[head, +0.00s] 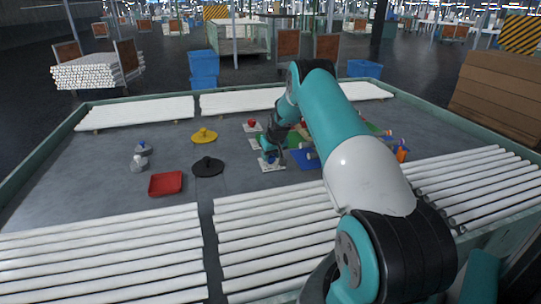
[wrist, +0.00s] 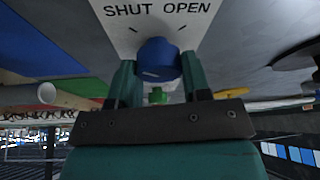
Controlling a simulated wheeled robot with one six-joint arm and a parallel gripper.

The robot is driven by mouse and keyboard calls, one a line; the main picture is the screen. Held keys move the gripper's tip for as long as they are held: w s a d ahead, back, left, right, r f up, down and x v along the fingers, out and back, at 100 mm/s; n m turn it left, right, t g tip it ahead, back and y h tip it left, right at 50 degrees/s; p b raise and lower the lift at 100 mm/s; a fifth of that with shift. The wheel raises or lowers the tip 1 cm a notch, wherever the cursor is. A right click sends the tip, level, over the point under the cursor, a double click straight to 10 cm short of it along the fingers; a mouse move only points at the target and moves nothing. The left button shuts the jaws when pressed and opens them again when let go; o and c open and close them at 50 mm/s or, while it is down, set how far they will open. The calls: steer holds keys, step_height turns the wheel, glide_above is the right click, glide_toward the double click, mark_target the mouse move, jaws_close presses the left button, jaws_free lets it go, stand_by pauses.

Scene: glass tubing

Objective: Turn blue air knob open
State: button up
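The blue air knob (wrist: 158,60) sits on a white plate (wrist: 118,38) marked SHUT on the left and OPEN on the right, each with a short tick. My gripper (wrist: 158,66) has one teal finger on each side of the knob, and both look pressed against it. The knob's pointer is hard to make out. In the head view the plate (head: 272,168) lies on the grey table under my gripper (head: 269,154), which mostly covers the knob.
A red knob (head: 251,123) is on a plate farther back. A black round piece (head: 207,167), a yellow one (head: 203,135) and a red tray (head: 165,183) lie left. White tubes (head: 285,235) line the front.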

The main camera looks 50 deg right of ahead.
steer(key=shift+a+m, duration=0.1)
steer(key=shift+m, duration=0.2)
steer(key=m+h+b, duration=0.1)
steer(key=m+b, duration=0.1)
steer(key=m, duration=0.1)
steer(key=shift+w+f+g, duration=0.1)
steer(key=shift+g, duration=0.2)
steer(key=m+g+b, duration=0.1)
steer(key=m, duration=0.2)
steer(key=m+h+b, duration=0.1)
steer(key=m, duration=0.2)
steer(key=shift+w+a+g, duration=0.1)
steer(key=shift+g, duration=0.3)
steer(key=m+g+b, duration=0.1)
steer(key=m, duration=0.3)
steer(key=shift+w+g+h+b, duration=0.1)
steer(key=shift+g+h+b, duration=0.25)
steer(key=shift+g+h, duration=0.05)
steer(key=m+g, duration=0.1)
steer(key=m, duration=0.2)
steer(key=shift+a+m+p, duration=0.1)
steer(key=shift+m+p, duration=0.2)
steer(key=shift+p, duration=0.05)
steer(key=shift+m+g, duration=0.3)
steer(key=shift+m, duration=0.2)
steer(key=o, duration=0.9)
steer(key=shift+a, duration=0.15)
steer(key=shift+d, duration=0.2)
